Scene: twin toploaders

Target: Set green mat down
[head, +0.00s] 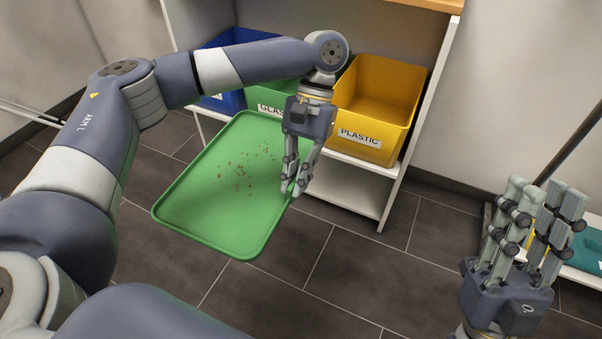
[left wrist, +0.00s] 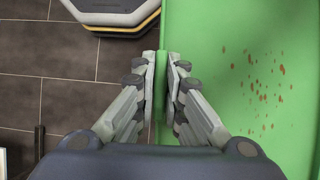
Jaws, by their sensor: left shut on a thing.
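The green mat (head: 205,205) looks like a shallow tray with a raised rim, strewn with small reddish-brown specks. It hangs above the dark floor, in front of the shelf. My left gripper (head: 294,190) is shut on its right-hand rim. The left wrist view shows the fingers (left wrist: 166,85) pinching the edge of the green mat (left wrist: 220,50), one on each side of the rim. My right gripper (head: 545,188) is at the lower right, fingers up, apart and empty, away from the mat.
A white shelf (head: 345,190) holds a blue bin (head: 228,102), a green bin labelled GLASS (head: 262,92), partly hidden by my arm, and a yellow bin labelled PLASTIC (head: 365,120). The tiled floor (head: 370,270) is clear at the front. A teal object (head: 588,250) shows at the right edge.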

